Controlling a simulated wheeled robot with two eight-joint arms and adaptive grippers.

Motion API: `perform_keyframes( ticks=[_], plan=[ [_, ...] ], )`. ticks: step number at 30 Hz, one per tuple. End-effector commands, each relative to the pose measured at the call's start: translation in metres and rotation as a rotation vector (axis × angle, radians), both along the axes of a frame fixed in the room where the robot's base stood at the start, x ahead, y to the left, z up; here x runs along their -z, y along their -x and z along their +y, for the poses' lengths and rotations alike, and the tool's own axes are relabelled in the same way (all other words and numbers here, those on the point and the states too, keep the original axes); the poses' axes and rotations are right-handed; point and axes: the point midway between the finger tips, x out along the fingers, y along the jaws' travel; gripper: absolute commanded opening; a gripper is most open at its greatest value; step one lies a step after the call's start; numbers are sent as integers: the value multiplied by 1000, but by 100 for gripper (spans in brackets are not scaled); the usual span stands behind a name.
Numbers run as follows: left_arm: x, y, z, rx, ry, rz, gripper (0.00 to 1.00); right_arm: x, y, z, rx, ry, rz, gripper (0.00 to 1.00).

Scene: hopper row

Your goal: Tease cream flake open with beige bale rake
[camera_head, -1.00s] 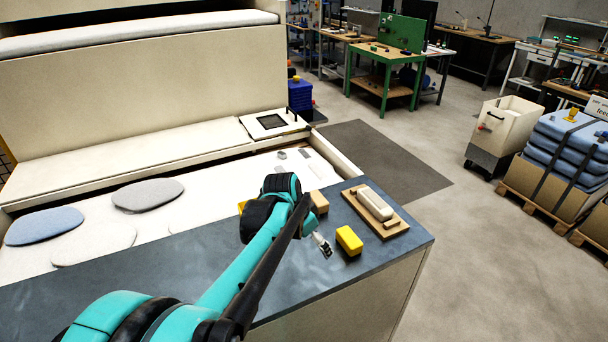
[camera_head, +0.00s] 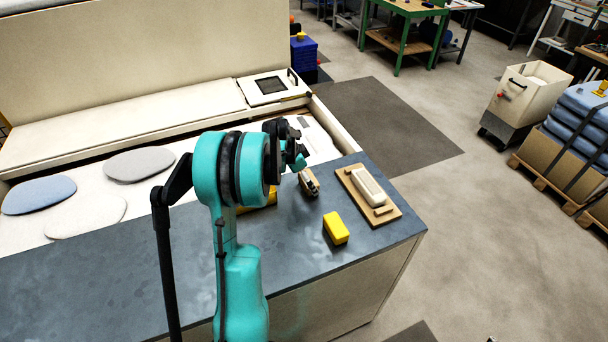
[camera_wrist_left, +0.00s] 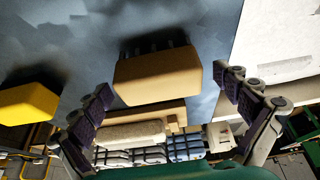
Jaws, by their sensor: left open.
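The cream flake (camera_head: 85,216) is a flat, rounded pad at the left of the pale bed, beside a grey flake (camera_head: 139,164) and a blue flake (camera_head: 40,195). The beige bale rake (camera_head: 310,182) is a block on the dark counter; its dark teeth show in the left wrist view (camera_wrist_left: 157,76). My left gripper (camera_head: 290,150) is near the rake in the head view. In the left wrist view its fingers (camera_wrist_left: 164,82) are spread, with the rake in view between them and no contact visible. My right gripper is not in view.
A yellow block (camera_head: 336,228) stands near the rake on the counter (camera_head: 150,265). A wooden tray (camera_head: 390,214) with a cream bar (camera_head: 370,187) lies to the right. Another yellow thing (camera_head: 262,201) is partly hidden by my arm. The counter's left part is clear.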

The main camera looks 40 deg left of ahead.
Motion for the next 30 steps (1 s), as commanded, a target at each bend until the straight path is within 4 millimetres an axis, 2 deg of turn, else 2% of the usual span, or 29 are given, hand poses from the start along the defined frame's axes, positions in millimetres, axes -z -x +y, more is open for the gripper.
perform_keyframes(
  ticks=[3, 11, 14, 18, 20, 21, 30],
  plan=[
    [7, -2, -1, 0, 0, 0, 100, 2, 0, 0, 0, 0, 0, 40],
    [7, -3, -2, -1, 0, 0, 100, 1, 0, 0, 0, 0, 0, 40],
    [7, -3, -2, -1, 0, 0, 79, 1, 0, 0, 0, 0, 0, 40],
    [7, -3, -2, -1, 0, 0, 45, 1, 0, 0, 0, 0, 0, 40],
    [7, -3, -2, -1, 0, 0, 44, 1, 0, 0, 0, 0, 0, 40],
    [7, -3, -2, 0, 0, 0, 85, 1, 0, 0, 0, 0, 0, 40],
    [7, -3, -2, 0, 0, 0, 86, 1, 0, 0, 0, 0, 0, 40]
  ],
)
